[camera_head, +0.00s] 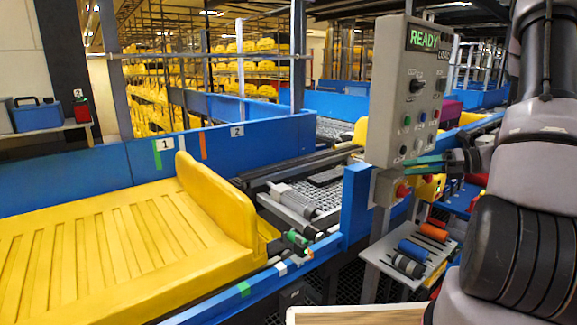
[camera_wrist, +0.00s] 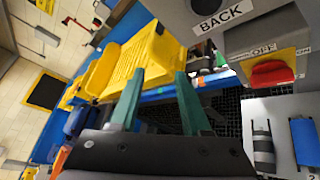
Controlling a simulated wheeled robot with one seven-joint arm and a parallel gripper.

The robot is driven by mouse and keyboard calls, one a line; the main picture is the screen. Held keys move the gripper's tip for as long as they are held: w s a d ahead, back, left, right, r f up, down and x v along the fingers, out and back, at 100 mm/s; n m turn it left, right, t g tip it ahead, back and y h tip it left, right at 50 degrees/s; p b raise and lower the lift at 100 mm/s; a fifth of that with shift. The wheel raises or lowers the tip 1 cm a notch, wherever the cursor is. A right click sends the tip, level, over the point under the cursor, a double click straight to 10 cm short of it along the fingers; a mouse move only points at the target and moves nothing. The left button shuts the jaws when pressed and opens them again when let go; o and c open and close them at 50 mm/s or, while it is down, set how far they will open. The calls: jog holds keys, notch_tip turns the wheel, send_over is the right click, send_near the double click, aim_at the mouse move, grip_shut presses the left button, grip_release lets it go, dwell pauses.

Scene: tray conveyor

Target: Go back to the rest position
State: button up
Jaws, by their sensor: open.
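My gripper (camera_head: 416,166) is in front of the grey control box (camera_head: 392,90), near its lower edge. In the wrist view my gripper (camera_wrist: 156,82) shows two green fingers standing apart with nothing between them. The box has a green READY display (camera_head: 424,38) and several small buttons. A red switch (camera_head: 403,190) is below the box, beneath my fingers. In the wrist view the red switch (camera_wrist: 272,74), marked OFF and ON, is to the right of the fingers, apart from them. My arm fills the right side of the head view.
A large yellow tray (camera_head: 120,235) lies on the conveyor at left, behind a blue rail (camera_head: 232,292). A small grey shelf (camera_head: 395,285) below the box carries orange (camera_head: 433,232), blue (camera_head: 413,249) and grey-black (camera_head: 408,266) cylinders. A blue post (camera_head: 355,205) stands left of the box.

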jog(key=s+a+r+n+h, duration=0.5)
jog(key=s+r+n, duration=0.4)
jog(key=n, duration=0.5)
jog(key=s+a+r+n+t+h, duration=0.1)
jog(key=s+a+r+n+h, duration=0.4)
jog(key=n, duration=0.9)
jog(key=s+r+h, duration=0.2)
jog(key=s+r, duration=0.2)
jog(key=r, duration=0.1)
jog(key=shift+s+a+t, duration=0.15)
jog(key=shift+a+t, duration=0.1)
jog(key=shift+t, duration=0.05)
